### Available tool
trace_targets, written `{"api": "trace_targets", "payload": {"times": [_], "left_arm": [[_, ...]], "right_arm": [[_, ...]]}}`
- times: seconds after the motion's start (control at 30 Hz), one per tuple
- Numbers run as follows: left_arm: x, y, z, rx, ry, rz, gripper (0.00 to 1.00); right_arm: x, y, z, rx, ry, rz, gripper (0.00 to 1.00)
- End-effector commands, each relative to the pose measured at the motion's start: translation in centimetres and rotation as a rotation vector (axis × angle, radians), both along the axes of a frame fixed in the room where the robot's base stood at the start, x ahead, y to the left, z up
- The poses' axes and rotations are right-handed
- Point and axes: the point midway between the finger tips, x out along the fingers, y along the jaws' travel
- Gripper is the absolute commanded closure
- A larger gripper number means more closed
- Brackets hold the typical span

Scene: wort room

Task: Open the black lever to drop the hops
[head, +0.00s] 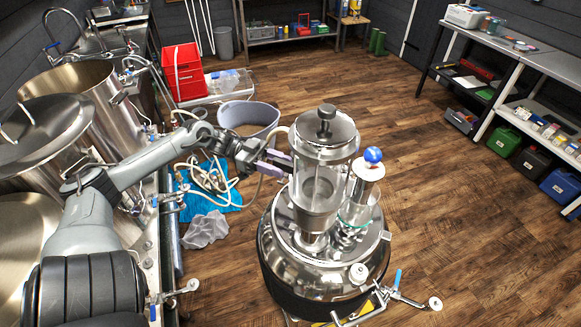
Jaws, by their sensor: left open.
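A steel tank (285,262) stands on the floor in the middle. A clear hop cylinder (322,190) with a steel lid and dark knob (325,118) stands upright on it. I cannot make out a black lever; the valve area below the cylinder is small and unclear. My left gripper (279,162) reaches in from the left, open, its lilac fingers close to the cylinder's left side. I cannot tell whether they touch it. My right gripper is not in view.
A column with a blue ball (372,155) stands right of the cylinder. Large steel kettles (85,95) fill the left. A grey tub (248,118), hoses (208,182) and red crates (183,72) lie behind. Shelves (520,80) stand at right; the wooden floor between is clear.

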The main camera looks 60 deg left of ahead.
Motion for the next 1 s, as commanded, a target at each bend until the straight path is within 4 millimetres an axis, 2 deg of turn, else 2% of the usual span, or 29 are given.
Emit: {"api": "trace_targets", "payload": {"times": [0.1, 0.3, 0.67, 0.73, 0.97, 1.0], "left_arm": [[0.9, -1.4, 0.2, -0.001, -0.003, -0.001, 0.57], [1.8, -2.8, 0.0, -0.001, -0.001, 0.000, 0.57], [2.1, -3.2, 0.0, 0.001, -0.001, 0.001, 0.57], [2.1, -3.2, 0.0, 0.001, -0.001, 0.001, 0.64], [2.1, -3.2, 0.0, 0.000, 0.000, 0.001, 0.99], [2.1, -3.2, 0.0, 0.000, 0.000, 0.001, 1.00]], "right_arm": [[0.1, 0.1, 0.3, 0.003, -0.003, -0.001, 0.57], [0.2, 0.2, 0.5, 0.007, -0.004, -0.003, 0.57], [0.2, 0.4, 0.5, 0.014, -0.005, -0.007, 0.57], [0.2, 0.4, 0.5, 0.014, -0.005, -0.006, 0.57], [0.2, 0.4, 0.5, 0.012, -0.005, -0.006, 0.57], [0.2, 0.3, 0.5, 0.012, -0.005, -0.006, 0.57]]}}
